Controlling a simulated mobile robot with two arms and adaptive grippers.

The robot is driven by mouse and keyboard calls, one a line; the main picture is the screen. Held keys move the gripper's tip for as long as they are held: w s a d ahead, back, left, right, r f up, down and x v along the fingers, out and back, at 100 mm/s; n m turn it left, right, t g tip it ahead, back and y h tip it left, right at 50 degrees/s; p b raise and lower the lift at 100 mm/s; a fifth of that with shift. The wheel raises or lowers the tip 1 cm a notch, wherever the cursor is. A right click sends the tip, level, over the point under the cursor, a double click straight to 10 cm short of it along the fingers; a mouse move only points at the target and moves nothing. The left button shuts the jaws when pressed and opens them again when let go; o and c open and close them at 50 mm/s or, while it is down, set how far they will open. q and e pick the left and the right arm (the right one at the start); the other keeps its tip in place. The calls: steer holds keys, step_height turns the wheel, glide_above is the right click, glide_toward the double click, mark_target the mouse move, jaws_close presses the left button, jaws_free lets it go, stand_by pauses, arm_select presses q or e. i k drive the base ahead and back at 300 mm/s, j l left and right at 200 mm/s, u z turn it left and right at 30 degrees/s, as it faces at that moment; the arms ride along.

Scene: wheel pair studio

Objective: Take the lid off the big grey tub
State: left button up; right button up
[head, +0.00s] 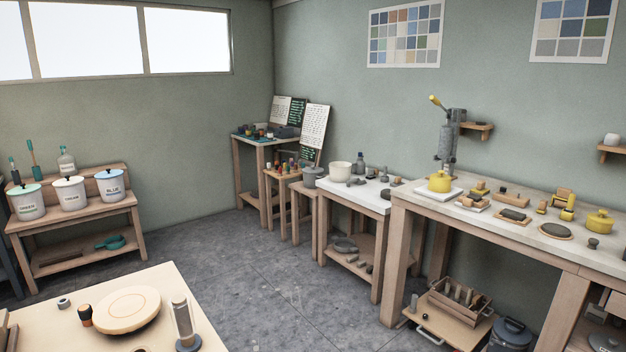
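I cannot tell which is the bigger one. Neither of my grippers is in view.
The long workbench (450,203) stands above the tubs, with yellow pots and tools on it. A low wooden board with a crate (461,299) sits left of the dark tub. A pale table (185,275) is near at lower left. The grey floor (290,290) between is clear.

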mark_target(312, 170)
steer(key=i+l+z, duration=0.2)
steer(key=i, duration=0.15)
steer(key=i+z, duration=0.2)
steer(key=i+l+u, duration=0.1)
steer(key=i, duration=0.5)
steer(key=i+l, duration=0.15)
steer(key=i, duration=0.4)
steer(key=i+l+u, duration=0.15)
steer(key=i, duration=0.45)
steer(key=i+j+u, duration=0.25)
steer(key=i+u, duration=0.2)
steer(key=i, duration=0.15)
steer(key=i+u, duration=0.45)
steer(key=i, duration=0.15)
steer(key=i+l+u, duration=0.1)
steer(key=i+u, duration=0.35)
steer(key=i, duration=0.15)
steer(key=i+z, duration=0.2)
steer(key=i, duration=0.3)
steer(key=i+j+z, duration=0.15)
steer(key=i, duration=0.3)
steer(key=i+j+z, duration=0.2)
steer(key=i, duration=0.25)
steer(key=i+j+z, duration=0.2)
steer(key=i, duration=0.3)
steer(key=l, duration=0.1)
